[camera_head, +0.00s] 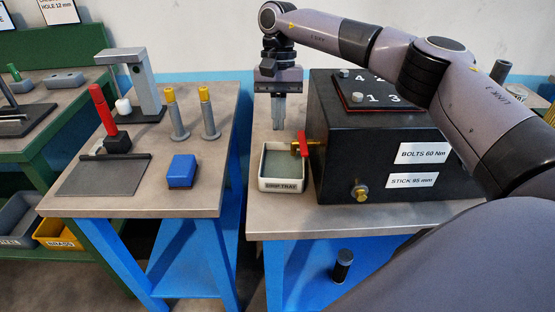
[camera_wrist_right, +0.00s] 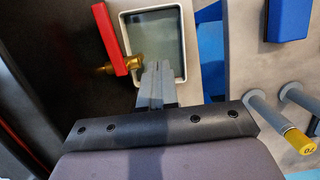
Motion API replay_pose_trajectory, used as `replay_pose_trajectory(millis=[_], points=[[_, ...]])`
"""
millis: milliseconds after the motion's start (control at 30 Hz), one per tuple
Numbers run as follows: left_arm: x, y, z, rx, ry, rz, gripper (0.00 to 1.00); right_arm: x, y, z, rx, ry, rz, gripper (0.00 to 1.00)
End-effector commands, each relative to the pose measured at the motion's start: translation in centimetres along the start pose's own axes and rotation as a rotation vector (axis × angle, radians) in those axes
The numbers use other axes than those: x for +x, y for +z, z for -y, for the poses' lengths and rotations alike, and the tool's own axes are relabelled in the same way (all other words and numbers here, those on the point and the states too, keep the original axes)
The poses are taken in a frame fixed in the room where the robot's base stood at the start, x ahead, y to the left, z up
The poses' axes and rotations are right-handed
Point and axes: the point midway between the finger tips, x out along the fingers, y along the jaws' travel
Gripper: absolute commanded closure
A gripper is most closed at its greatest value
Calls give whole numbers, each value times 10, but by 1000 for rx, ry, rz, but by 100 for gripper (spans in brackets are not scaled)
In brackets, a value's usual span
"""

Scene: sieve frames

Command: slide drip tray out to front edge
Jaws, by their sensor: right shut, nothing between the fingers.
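The drip tray (camera_head: 283,184), a white-rimmed shallow box labelled DRIP TRAY with a grey-green floor, sits on the right bench beside the black box, below the red valve handle (camera_head: 302,145). The tray also shows in the right wrist view (camera_wrist_right: 180,75). My right gripper (camera_head: 280,128) points down behind the tray's far side in the head view; its fingers are shut and empty. In the right wrist view the fingertips (camera_wrist_right: 157,68) overlap the tray's near rim; I cannot tell whether they touch it. My left gripper is out of view.
The black box (camera_head: 335,165) with labels and a brass fitting (camera_head: 360,192) stands right of the tray. Bare bench lies in front of the tray. A gap separates the left bench (camera_head: 150,200), which holds a blue block (camera_head: 182,171) and yellow-topped posts (camera_head: 209,113).

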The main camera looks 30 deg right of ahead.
Motion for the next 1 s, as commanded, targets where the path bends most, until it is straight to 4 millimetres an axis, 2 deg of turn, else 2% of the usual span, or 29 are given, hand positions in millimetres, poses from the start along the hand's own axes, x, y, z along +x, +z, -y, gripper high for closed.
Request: replay_pose_trajectory(millis=[100, 333, 700, 1000], points=[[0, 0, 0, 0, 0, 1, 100, 27, 0, -1, 1, 3, 4, 100], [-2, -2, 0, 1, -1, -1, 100, 77, 1, 0, 2, 1, 4, 100], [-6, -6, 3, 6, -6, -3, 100, 84, 31, 0, 1, -1, 0, 100], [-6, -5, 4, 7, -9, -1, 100, 87, 39, 0, 3, -3, 1, 100]])
